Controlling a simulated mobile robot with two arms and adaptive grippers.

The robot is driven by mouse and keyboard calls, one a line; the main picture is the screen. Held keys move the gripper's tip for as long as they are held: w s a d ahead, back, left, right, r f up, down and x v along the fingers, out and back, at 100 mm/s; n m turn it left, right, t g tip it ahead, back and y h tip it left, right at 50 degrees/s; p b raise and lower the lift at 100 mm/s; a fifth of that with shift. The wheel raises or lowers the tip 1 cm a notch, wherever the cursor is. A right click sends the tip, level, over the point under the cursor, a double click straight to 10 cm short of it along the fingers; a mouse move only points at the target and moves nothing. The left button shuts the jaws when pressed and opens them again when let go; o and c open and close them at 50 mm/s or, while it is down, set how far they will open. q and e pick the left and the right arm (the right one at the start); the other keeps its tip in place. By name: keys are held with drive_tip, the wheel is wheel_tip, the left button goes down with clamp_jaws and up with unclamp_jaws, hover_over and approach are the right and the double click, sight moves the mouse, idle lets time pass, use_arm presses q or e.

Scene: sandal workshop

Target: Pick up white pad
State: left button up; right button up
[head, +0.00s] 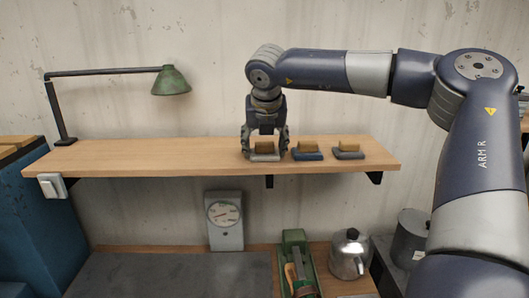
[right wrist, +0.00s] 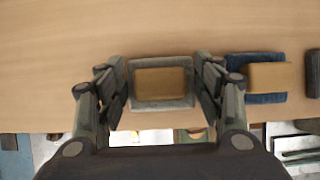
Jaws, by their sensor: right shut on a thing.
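The white pad (head: 265,158) is a pale, flat base with a tan block on top, on the wooden shelf (head: 120,154). It also shows in the right wrist view (right wrist: 162,103), between the fingers. My right gripper (head: 265,153) points down over it and is shut on it, one finger at each side. The pad appears to rest on the shelf still, level, though a small gap beneath it cannot be ruled out. My left gripper is not in view.
A blue pad (head: 308,156) stands close to the right of the white one, and a grey pad (head: 349,155) beyond it. A green lamp (head: 171,81) overhangs the shelf's left part, which is clear. A dial gauge (head: 224,215) and a kettle (head: 348,258) are below.

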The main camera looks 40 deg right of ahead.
sight(264, 142)
drive_tip(key=shift+w+r+b, duration=0.1)
drive_tip(key=shift+r+b, duration=0.4)
drive_tip(key=shift+b, duration=0.05)
wheel_tip(264, 142, up, 2)
drive_tip(key=shift+r+b, duration=0.1)
drive_tip(key=shift+b, duration=0.65)
drive_tip(key=s+a+r+b, duration=0.1)
drive_tip(key=s+a+b, duration=0.6)
drive_tip(key=s+a, duration=0.3)
drive_tip(key=shift+a+r, duration=0.35)
drive_tip(key=shift+a, duration=1.05)
